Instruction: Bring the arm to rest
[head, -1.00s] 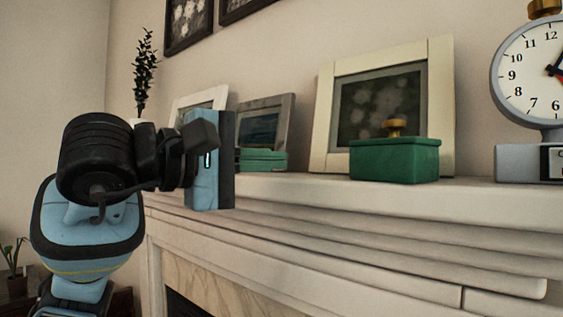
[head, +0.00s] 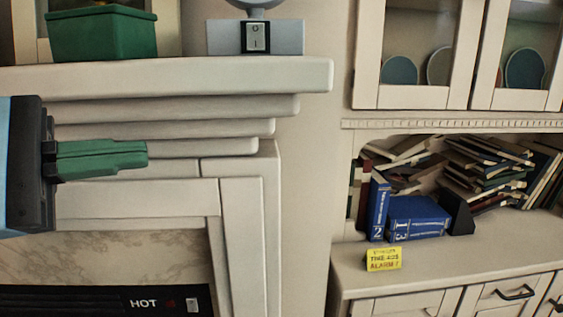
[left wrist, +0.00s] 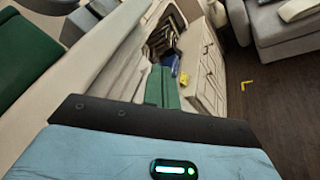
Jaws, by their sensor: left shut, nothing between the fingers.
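My left gripper (head: 146,155) comes in from the left edge of the head view, in front of the fireplace mantel. Its two green fingers are together with nothing between them. In the left wrist view the green fingers (left wrist: 162,70) also show closed, pointing away from the camera toward the cabinet and floor. My right gripper is in neither view.
The mantel (head: 200,78) is close above the left gripper and holds a green box (head: 102,35) and a grey switch base (head: 270,38). A cabinet (head: 450,270) with books and a yellow note (head: 383,260) stands right. Open floor (left wrist: 262,110) shows in the wrist view.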

